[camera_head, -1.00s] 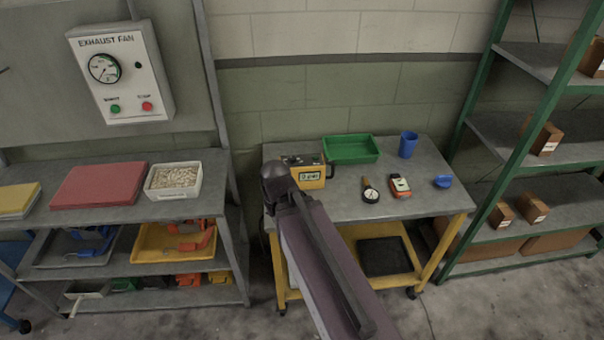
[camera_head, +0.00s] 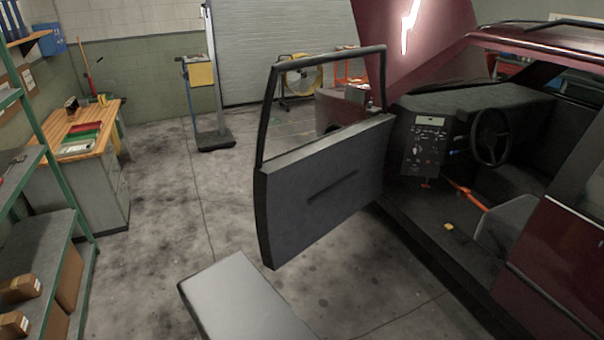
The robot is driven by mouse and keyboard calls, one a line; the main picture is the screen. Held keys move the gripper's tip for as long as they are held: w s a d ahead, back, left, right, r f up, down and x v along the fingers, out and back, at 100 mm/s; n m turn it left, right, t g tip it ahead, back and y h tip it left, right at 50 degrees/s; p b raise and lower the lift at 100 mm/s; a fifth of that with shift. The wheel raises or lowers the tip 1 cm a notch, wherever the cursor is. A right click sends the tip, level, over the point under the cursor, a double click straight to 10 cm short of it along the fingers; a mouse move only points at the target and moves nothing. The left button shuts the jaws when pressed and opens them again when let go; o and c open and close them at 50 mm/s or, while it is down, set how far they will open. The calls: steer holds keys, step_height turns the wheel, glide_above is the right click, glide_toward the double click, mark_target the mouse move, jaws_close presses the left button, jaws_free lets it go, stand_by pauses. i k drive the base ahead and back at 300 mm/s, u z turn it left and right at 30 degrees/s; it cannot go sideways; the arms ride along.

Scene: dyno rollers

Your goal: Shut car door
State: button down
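The car door (camera_head: 325,185) stands wide open near the middle of the view, its dark inner panel and empty window frame facing me. It joins the dark red car (camera_head: 560,250) at the right. The open doorway shows a steering wheel (camera_head: 490,137), a dark seat and a control panel (camera_head: 424,145) with knobs and a small display. My gripper is not in view, so its state does not show.
A grey flat-topped object (camera_head: 245,300) stands low in front of the door. A green shelf (camera_head: 50,190) with boxes and a wooden workbench (camera_head: 80,130) line the left. Bare concrete floor (camera_head: 180,220) lies between them and the door.

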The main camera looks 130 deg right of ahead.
mark_target(301, 194)
steer(key=z, duration=1)
steer(key=k, duration=0.15)
steer(key=z, duration=3.3)
steer(key=k, duration=0.25)
steer(key=z, duration=0.45)
